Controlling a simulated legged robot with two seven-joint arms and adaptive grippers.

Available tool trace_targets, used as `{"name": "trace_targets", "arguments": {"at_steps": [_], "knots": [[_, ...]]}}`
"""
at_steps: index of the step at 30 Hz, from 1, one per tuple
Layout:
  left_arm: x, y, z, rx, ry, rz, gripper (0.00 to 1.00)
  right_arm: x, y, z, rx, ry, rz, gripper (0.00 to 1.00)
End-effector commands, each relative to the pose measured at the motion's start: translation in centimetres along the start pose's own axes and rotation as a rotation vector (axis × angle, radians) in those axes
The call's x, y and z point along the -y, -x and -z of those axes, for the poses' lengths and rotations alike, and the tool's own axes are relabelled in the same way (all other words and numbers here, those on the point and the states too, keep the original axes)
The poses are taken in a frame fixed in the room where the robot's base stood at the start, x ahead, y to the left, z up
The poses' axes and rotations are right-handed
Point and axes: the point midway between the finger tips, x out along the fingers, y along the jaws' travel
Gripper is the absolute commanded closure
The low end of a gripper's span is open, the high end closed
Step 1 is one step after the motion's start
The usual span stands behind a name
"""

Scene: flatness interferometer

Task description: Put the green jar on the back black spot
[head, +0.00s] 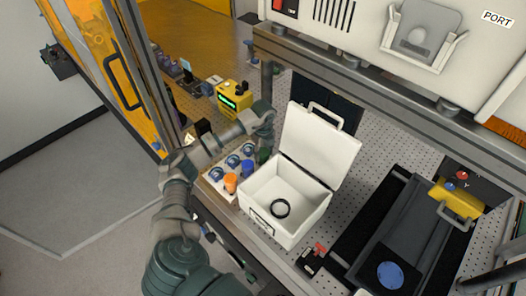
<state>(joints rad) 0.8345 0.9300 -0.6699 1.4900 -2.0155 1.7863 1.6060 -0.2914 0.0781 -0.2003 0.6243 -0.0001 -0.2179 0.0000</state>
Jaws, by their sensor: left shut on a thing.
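My left arm reaches in from the lower left, and its gripper (264,143) points down beside the open white box. It is shut on the green jar (262,156), of which only a small dark green part shows between the gripper and the box. I cannot make out the back black spot for certain. My right gripper is not in view.
Blue discs (232,160) lie on the tray. A yellow meter (232,97) stands behind. A dark rail stage (400,240) is at the right, under an overhead frame.

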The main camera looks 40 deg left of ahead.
Motion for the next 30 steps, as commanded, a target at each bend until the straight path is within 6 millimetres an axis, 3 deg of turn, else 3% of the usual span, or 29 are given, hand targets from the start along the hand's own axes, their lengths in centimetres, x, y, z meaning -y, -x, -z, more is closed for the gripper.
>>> {"name": "trace_targets", "arguments": {"at_steps": [1,4,16,30], "knots": [[0.0,0.0,-0.1,0.000,0.001,0.002,0.50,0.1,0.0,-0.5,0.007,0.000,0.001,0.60],[0.0,0.1,-0.1,0.000,0.001,0.004,0.28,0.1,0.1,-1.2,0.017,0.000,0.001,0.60],[0.1,1.0,-0.2,0.002,0.002,0.008,0.28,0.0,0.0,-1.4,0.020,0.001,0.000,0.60],[0.0,10.4,-0.1,0.002,0.002,0.010,0.28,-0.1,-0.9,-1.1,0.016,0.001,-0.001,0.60]]}}
